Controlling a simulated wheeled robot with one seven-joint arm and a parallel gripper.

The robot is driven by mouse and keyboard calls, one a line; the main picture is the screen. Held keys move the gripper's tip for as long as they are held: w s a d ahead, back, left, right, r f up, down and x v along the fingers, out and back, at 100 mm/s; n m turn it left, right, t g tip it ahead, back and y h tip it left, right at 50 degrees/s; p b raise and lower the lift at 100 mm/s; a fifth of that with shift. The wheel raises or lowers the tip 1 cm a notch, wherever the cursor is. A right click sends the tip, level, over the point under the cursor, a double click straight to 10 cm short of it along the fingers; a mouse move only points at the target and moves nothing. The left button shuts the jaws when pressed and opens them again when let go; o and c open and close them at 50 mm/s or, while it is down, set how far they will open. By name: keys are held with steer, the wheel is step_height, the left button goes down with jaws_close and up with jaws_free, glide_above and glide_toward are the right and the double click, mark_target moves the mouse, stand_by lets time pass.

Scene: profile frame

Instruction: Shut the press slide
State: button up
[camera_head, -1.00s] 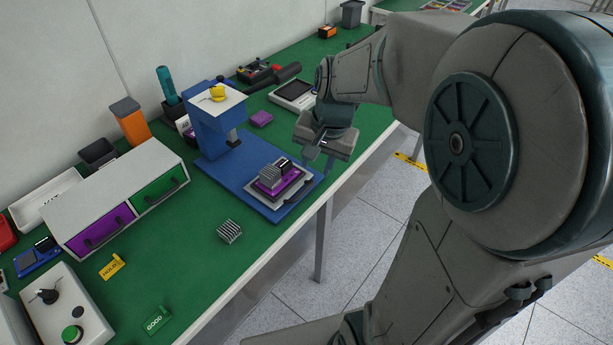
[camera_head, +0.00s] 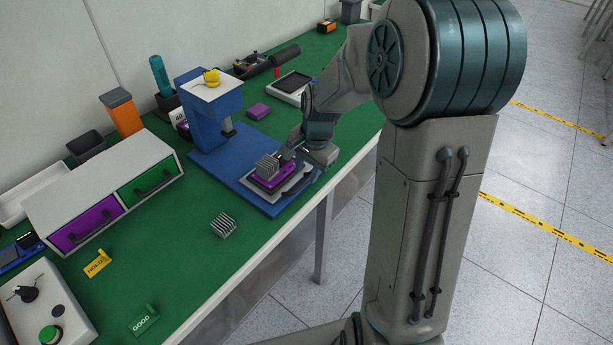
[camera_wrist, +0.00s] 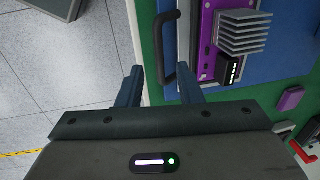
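The blue press (camera_head: 212,118) stands on a blue base plate on the green bench. Its slide (camera_head: 250,183) is a light plate out at the front end of the base, clear of the press head. A purple board (camera_head: 268,183) with a grey finned heat sink (camera_head: 265,165) lies on the slide. In the wrist view the slide's black bar handle (camera_wrist: 168,40) is on its outer edge. My gripper (camera_wrist: 158,78) is open, with the handle's near end appearing between its fingertips. I cannot tell whether they touch. In the head view my gripper (camera_head: 305,152) is beside the slide.
A loose heat sink (camera_head: 223,225) lies on the bench left of the base. A drawer box (camera_head: 105,180) with purple and green fronts stands farther left. A purple part (camera_head: 258,111) and a dark-screened device (camera_head: 290,86) lie behind. The bench edge is close to the slide.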

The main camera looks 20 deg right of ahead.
mark_target(304, 182)
steer(key=shift+w+a+f, duration=0.1)
steer(key=shift+f, duration=0.75)
steer(key=shift+w+a+f, duration=0.1)
steer(key=shift+f, duration=0.75)
